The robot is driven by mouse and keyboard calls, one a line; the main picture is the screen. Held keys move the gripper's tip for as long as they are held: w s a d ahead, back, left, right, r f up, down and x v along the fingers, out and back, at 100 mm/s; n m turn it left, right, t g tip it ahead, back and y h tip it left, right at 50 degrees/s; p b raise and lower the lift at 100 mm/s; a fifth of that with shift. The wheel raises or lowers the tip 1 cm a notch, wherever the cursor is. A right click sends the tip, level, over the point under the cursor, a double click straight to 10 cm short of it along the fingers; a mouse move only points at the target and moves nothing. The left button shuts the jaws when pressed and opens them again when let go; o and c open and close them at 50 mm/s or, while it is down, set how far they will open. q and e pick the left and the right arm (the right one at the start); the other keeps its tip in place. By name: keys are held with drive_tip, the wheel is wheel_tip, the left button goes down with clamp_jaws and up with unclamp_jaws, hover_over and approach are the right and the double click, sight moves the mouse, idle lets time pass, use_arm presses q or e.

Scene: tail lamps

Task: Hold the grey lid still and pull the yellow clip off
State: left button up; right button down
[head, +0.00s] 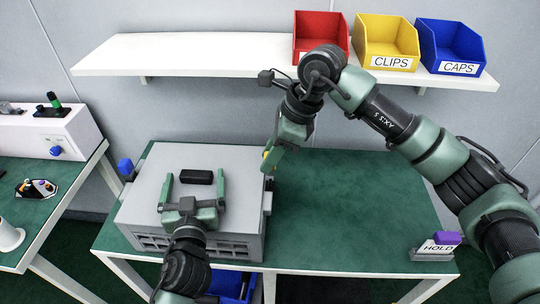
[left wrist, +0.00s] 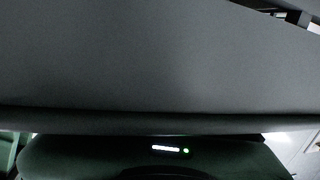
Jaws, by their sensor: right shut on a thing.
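The grey lid (head: 150,195) tops a grey box on the green table, with a black handle (head: 196,177) on it. My left gripper (head: 195,178) is open over the lid, one finger on each side of the handle with gaps between. I cannot tell whether its fingers touch the lid. A plain grey surface (left wrist: 150,60), likely the lid, fills most of the left wrist view. The yellow clip (head: 266,155) shows as a small patch at the box's right side. My right gripper (head: 270,162) is shut on it and hides most of it.
A blue knob (head: 125,167) is at the box's left side. Red, yellow and blue bins (head: 390,63) stand on the white shelf. A HOLD sign (head: 434,250) with a purple part is at the table's right front. The table's middle right (head: 345,200) is clear.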

use_arm(q)
drive_tip(key=s, duration=1.2)
drive_tip(key=shift+d+r, duration=0.35)
drive_tip(key=shift+d, duration=0.1)
